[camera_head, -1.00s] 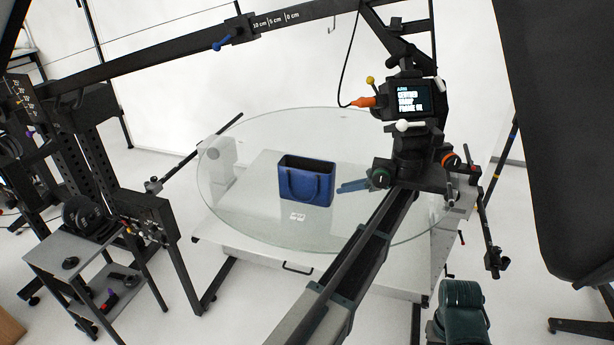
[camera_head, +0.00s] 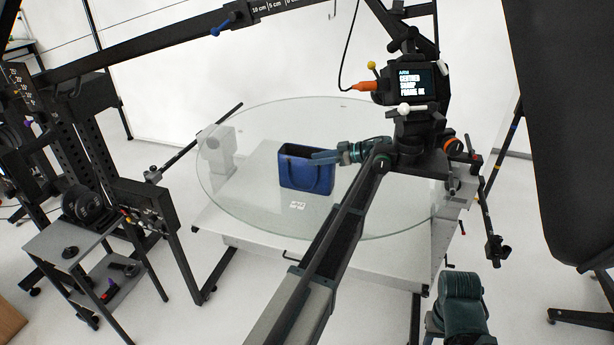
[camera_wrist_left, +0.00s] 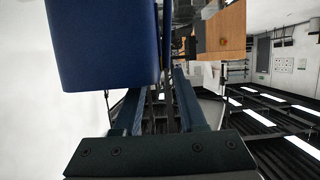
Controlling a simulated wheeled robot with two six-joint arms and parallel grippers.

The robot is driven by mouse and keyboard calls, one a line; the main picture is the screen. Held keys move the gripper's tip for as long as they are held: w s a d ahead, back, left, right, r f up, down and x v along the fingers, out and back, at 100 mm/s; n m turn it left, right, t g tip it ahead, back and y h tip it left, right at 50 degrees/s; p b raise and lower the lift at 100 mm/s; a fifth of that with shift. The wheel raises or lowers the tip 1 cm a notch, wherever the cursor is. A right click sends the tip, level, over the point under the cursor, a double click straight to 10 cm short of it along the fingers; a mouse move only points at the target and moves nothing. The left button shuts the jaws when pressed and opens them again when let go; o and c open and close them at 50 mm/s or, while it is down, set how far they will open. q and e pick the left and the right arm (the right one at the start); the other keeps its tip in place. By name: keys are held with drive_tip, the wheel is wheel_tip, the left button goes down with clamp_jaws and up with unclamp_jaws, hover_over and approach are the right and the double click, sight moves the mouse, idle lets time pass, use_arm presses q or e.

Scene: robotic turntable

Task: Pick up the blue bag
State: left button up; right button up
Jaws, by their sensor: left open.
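The blue bag (camera_head: 306,174) stands upright on the round glass turntable (camera_head: 235,206), with its open top up and a handle on its front. My left gripper (camera_head: 325,157) is open and reaches in from the right, with its fingers at the bag's upper right part, overlapping its rim in the head view. In the left wrist view the bag (camera_wrist_left: 105,45) fills the upper left, close to the open fingers (camera_wrist_left: 158,85). One finger's tip meets the bag's edge in that picture and the other lies right of it. Whether they touch the bag is unclear. My right gripper is not in view.
A small white label (camera_head: 297,205) lies in front of the bag. A dark camera rig with a screen (camera_head: 411,84) stands at the right, and its long rail (camera_head: 340,235) crosses the foreground. A grey shelf cart (camera_head: 70,242) is at the left. The turntable's left side is clear.

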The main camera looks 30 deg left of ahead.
sight(303, 159)
use_arm(q)
drive_tip(key=shift+b+x, duration=0.7)
drive_tip(key=shift+x, duration=2)
drive_tip(key=shift+r, duration=0.2)
clamp_jaws()
